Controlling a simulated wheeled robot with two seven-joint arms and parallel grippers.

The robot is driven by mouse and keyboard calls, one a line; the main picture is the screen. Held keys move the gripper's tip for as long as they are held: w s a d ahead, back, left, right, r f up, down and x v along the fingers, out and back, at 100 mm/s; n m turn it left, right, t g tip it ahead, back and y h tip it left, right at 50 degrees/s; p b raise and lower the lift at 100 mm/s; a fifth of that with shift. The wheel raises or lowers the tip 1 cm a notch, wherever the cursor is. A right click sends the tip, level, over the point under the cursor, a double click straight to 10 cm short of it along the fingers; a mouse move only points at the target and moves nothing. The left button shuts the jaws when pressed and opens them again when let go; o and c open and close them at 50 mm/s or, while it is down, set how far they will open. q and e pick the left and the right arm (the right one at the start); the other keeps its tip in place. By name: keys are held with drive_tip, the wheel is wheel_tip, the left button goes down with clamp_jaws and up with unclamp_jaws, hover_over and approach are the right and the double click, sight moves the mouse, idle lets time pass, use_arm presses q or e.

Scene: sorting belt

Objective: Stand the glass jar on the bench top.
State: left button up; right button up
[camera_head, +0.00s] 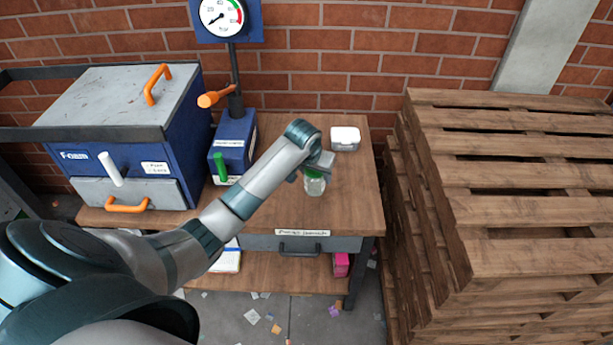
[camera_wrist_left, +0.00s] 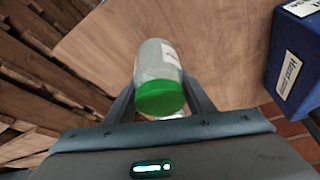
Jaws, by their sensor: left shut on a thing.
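The glass jar (camera_head: 315,186) is clear, with a green lid and a white label. My left gripper (camera_head: 321,165) is shut on it near the lid, over the right part of the wooden bench top (camera_head: 350,210). In the left wrist view the jar (camera_wrist_left: 158,62) sits between the two fingers, its green lid towards the camera and its body pointing to the bench. The gripper partly covers the jar in the head view. I cannot tell whether its base touches the wood. My right gripper is not in view.
A white-lidded container (camera_head: 345,138) stands behind the jar. A blue press with a gauge (camera_head: 232,150) and a blue foam machine (camera_head: 120,140) stand to the left. Stacked wooden pallets (camera_head: 520,190) stand right of the bench. Bare wood surrounds the jar.

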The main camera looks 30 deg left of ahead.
use_arm(q)
drive_tip(key=a+f, duration=0.1)
drive_tip(key=w+a+f, duration=0.1)
drive_tip(key=a, duration=0.1)
drive_tip(key=w+a+f+p, duration=0.1)
drive_tip(key=a, duration=0.1)
drive_tip(key=shift+w+a+f, duration=0.2)
drive_tip(key=shift+f, duration=0.05)
wheel_tip(320, 180, down, 3)
drive_tip(key=shift+r+p, duration=0.15)
drive_tip(key=shift+p, duration=0.5)
drive_tip(key=shift+f, duration=0.6)
drive_tip(key=shift+f, duration=0.2)
drive_tip(key=o, duration=1.2)
drive_tip(key=shift+c, duration=0.2)
drive_tip(key=shift+r, duration=0.15)
